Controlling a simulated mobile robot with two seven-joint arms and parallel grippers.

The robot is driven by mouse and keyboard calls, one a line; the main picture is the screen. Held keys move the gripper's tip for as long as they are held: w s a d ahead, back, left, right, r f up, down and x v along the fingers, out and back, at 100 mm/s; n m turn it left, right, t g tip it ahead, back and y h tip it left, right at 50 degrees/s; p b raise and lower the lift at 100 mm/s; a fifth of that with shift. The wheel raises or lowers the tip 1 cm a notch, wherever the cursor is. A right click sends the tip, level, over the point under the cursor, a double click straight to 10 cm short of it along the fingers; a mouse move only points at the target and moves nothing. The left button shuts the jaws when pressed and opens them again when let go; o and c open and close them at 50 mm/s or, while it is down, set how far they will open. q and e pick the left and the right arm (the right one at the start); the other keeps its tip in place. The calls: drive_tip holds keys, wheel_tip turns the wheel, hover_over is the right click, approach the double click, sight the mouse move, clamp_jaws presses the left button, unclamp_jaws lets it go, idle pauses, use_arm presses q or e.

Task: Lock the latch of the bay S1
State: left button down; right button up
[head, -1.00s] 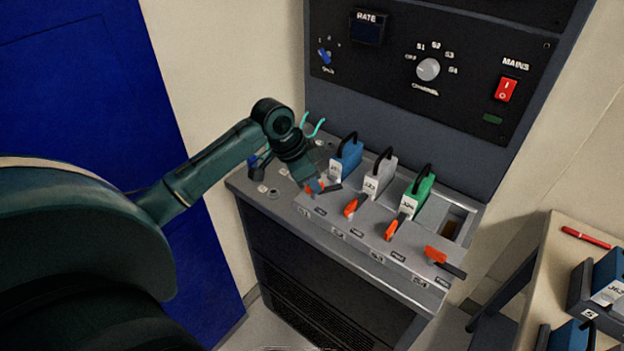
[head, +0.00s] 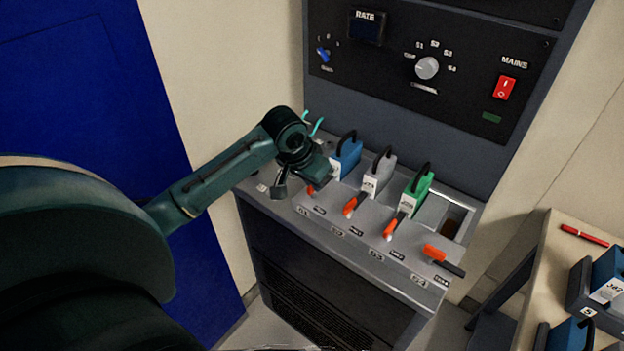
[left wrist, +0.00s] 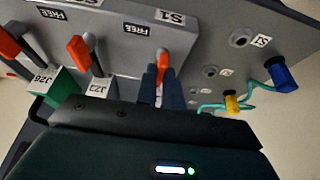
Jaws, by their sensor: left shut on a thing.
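The S1 latch has an orange handle (head: 312,190) at the front of the sloping panel, below the blue module (head: 347,157) in bay S1. My right gripper is not in view.
Beside S1 stand a grey module (head: 379,175) and a green module (head: 418,190), with orange latches S2 (head: 350,206) and S3 (head: 389,229). The S4 latch (head: 434,253) lies crosswise before an open slot. A blue plug (left wrist: 283,75) and teal cable are near my gripper.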

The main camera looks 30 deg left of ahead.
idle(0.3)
use_arm(q)
drive_tip(key=c, duration=1.5)
unclamp_jaws()
drive_tip(key=shift+r, duration=0.15)
drive_tip(key=v, duration=1.3)
